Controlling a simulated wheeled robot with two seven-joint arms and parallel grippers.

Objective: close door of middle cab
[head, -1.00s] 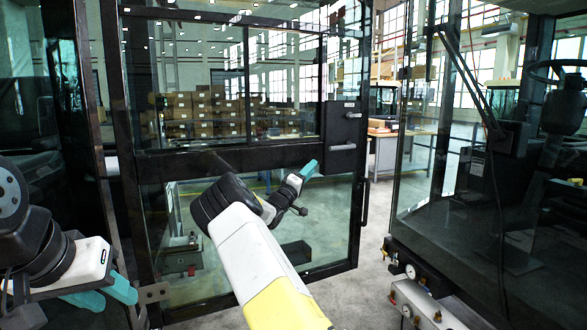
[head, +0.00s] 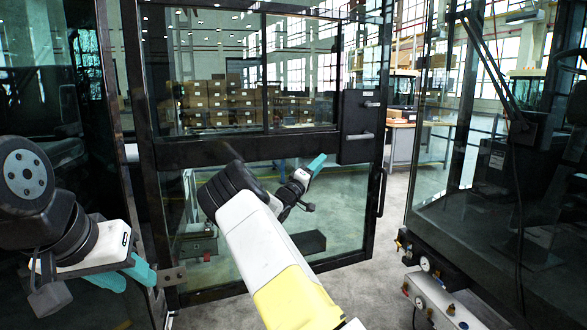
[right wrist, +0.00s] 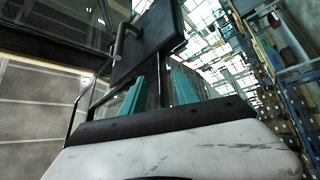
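The cab door (head: 240,152) is a glass panel in a black frame, standing open in the middle of the head view. Its hinge side is at the left, and a gap separates its right edge from the cab at the right. A black latch box (head: 362,125) with handles sits on its right side; it also shows in the right wrist view (right wrist: 150,42). My left gripper (head: 128,277) is open and empty at lower left.
The right cab (head: 490,170) has glass walls, a steering wheel and gauges (head: 422,288) low on its front. Dark glass stands close at the left. Stacked boxes (head: 225,100) and a workbench (head: 405,140) are behind. Grey floor shows between door and right cab.

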